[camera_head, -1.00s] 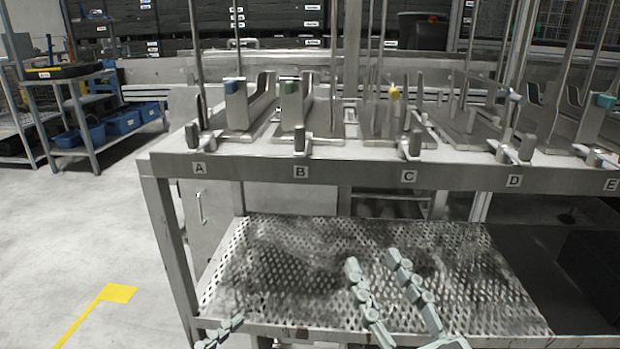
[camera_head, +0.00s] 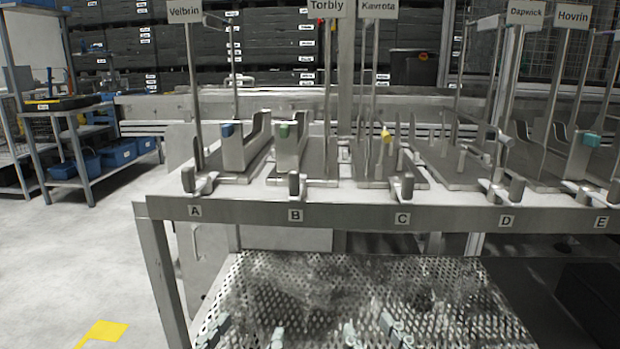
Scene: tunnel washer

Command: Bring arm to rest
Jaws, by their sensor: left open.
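My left gripper (camera_head: 245,335) shows only as two fingertips at the bottom edge, well apart with nothing seen between them. My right gripper (camera_head: 371,332) is also at the bottom edge, to the right of it. Its two fingers stand apart, with only perforated metal seen between them. Both grippers appear in front of the lower perforated shelf (camera_head: 300,285); I cannot tell whether they touch it. The rest of both arms is out of view.
Above is a metal rack ledge (camera_head: 345,215) marked A to E, with slotted holders and upright rods. Name signs such as Torbly (camera_head: 327,8) top the rods. A shelf with blue bins (camera_head: 118,154) stands left.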

